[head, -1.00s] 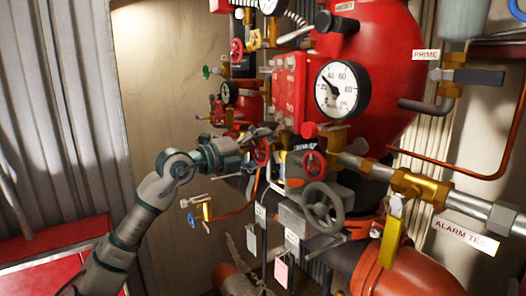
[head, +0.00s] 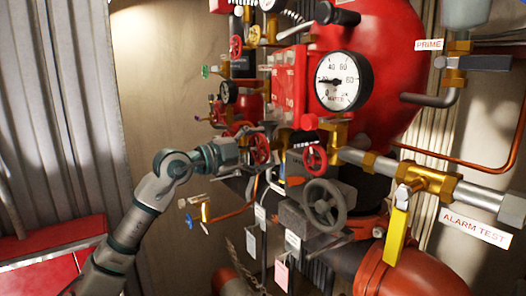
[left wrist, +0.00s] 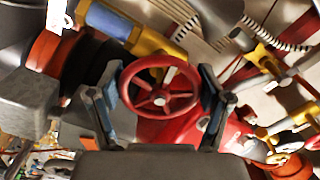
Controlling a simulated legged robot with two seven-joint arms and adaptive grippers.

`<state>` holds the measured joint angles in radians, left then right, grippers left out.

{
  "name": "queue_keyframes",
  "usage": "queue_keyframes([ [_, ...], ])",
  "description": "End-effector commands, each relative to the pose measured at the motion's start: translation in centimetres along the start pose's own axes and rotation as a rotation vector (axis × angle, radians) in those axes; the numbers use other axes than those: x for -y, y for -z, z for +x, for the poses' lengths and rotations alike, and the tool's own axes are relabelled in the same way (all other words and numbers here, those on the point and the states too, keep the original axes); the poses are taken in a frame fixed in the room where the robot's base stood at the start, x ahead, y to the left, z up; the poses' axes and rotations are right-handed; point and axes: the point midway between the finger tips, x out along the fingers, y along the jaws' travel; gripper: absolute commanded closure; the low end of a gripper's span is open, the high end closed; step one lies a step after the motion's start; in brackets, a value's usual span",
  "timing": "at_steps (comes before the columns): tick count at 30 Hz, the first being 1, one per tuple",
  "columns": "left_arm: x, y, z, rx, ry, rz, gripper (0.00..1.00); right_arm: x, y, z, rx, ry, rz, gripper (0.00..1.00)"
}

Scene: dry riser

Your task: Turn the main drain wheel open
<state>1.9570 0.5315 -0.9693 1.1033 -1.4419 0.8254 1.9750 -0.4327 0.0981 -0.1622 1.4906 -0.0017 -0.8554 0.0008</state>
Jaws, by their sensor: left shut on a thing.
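A small red handwheel (head: 261,149) stands at the front of the pipework in the head view. It shows large in the left wrist view (left wrist: 160,87), spokes facing me. My left gripper (head: 252,147) is at this wheel. In the left wrist view its two fingers (left wrist: 160,100) sit at the left and right of the rim, shut on it. A second red handwheel (head: 314,158) and a larger grey handwheel (head: 324,206) are to its right, untouched. I cannot read a main drain label on any wheel. My right gripper is out of view.
A white gauge (head: 343,80) is on the red vessel (head: 385,60). A yellow lever (head: 397,237) hangs beside the alarm test sign (head: 474,226). A blue-handled valve (head: 190,221) and copper tube are below my gripper. The wall left of the pipework is clear.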

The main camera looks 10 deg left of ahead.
Motion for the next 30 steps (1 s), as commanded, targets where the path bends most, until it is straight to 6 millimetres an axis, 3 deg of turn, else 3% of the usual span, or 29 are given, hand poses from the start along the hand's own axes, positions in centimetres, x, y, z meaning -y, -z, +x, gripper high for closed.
queue_keyframes([
  [1, -0.78, -0.63, 0.29, 0.009, -0.017, -0.020, 0.57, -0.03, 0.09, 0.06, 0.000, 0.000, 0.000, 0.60],
  [20, -0.86, -0.63, 0.32, 0.010, -0.019, -0.074, 0.57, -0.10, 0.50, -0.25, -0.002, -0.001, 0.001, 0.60],
  [21, -0.86, -0.63, 0.32, 0.010, -0.019, -0.074, 0.19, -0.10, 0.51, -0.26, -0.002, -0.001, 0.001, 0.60],
  [23, -0.84, -0.61, 0.32, 0.010, -0.018, -0.074, 0.05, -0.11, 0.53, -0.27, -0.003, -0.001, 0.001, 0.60],
  [24, -0.79, -0.58, 0.29, 0.009, -0.017, -0.073, 0.00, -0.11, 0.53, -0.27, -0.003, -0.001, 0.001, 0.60],
  [30, -0.50, -0.24, 0.18, 0.006, -0.011, -0.070, 0.00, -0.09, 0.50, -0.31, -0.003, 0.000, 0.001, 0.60],
])
